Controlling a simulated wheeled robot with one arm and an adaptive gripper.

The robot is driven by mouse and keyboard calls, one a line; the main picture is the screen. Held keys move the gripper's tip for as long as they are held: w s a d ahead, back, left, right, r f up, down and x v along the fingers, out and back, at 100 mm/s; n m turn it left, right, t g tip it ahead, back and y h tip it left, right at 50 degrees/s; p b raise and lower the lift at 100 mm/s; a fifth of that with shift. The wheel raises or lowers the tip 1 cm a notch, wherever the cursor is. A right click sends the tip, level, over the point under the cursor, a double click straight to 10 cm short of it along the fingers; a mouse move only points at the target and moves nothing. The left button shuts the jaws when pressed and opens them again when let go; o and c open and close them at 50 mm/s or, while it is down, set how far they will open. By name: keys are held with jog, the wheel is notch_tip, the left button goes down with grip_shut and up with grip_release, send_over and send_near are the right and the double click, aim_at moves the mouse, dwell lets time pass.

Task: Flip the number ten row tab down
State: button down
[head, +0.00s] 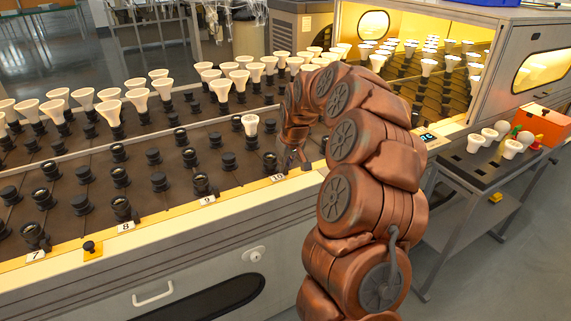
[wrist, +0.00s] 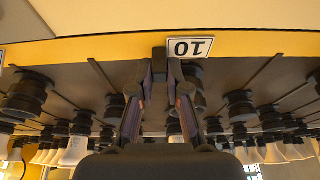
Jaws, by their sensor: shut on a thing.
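The white number 10 label (head: 278,179) sits on the yellow front strip of the rack; it shows upside down in the wrist view (wrist: 190,47). A small dark tab (wrist: 159,58) is beside that label at the strip's edge. My gripper (head: 299,160) is at the row ten front end, just right of the label in the head view. In the wrist view my gripper (wrist: 160,76) has its fingertips closed on the dark tab. Whether the tab stands up or lies down I cannot tell. In the head view my gripper and arm mostly hide it.
Black sockets, several holding white bulbs (head: 251,124), fill the sloped rack behind the strip. Labels 9 (head: 207,200), 8 (head: 126,227) and 7 (head: 36,256) run left. A yellow plate with a black knob (head: 92,249) is near 7. A side table (head: 475,165) carries bulbs.

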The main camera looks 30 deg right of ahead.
jog(key=c, duration=1.1)
grip_release()
jog(key=shift+c, duration=0.2)
jog(key=v, duration=1.2)
